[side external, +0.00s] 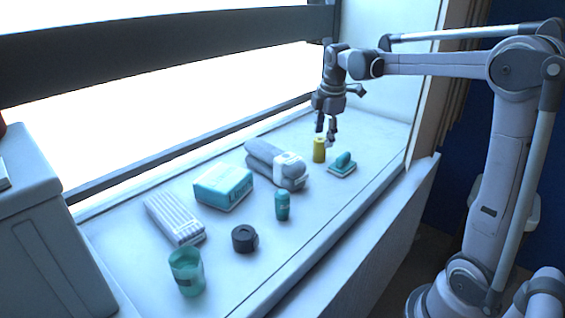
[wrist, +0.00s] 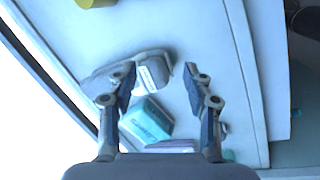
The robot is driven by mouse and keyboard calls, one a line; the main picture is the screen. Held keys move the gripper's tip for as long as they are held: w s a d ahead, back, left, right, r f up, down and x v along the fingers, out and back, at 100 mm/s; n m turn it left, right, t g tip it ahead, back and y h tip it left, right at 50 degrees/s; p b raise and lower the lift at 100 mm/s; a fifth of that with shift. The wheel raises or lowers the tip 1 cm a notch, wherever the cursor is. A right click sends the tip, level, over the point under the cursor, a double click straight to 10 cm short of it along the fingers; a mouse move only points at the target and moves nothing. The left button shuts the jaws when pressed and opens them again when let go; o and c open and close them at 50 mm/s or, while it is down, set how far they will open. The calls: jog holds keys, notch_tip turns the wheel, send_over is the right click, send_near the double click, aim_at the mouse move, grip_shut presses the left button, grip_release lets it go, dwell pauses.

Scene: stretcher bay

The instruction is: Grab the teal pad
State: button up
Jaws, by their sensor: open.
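A small teal pad-like piece with a raised rounded top (side external: 343,162) sits on the pale counter in the side view, right of a yellow bottle (side external: 319,149). I cannot make it out in the wrist view. My gripper (side external: 326,135) points down, just above the yellow bottle and up-left of the teal piece. Its fingers stand apart and empty in the wrist view (wrist: 160,72). A teal-and-white box (side external: 223,187) lies further left; it also shows between the fingers in the wrist view (wrist: 147,120), well below them.
A rolled grey blanket (side external: 276,165) lies between the box and the yellow bottle. A teal bottle (side external: 282,206), black ring-shaped roll (side external: 244,239), teal cup (side external: 186,271) and white ribbed pack (side external: 174,219) stand leftward. The counter's front strip (side external: 335,203) is clear.

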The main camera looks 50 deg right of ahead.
aim_at(344, 154)
jog(key=d+f+n, duration=0.1)
jog(key=d+n, duration=0.1)
jog(key=d, duration=0.2)
jog(key=w+d+f+n+g, duration=0.1)
jog(key=d+f, duration=0.1)
jog(key=d, duration=0.3)
jog(key=d+f+n+g, duration=0.1)
jog(key=d+n, duration=0.1)
jog(key=d, duration=0.2)
jog(key=shift+w+d+f+n, duration=0.3)
jog(key=shift+d, duration=0.1)
jog(key=shift+d+f, duration=0.2)
jog(key=shift+f, duration=0.05)
jog(key=f, duration=0.3)
jog(key=d+f, duration=0.1)
jog(key=f, duration=0.6)
jog(key=shift+s+d+f, duration=0.1)
jog(key=shift+d+f, duration=0.05)
jog(key=shift+d, duration=0.2)
grip_shut()
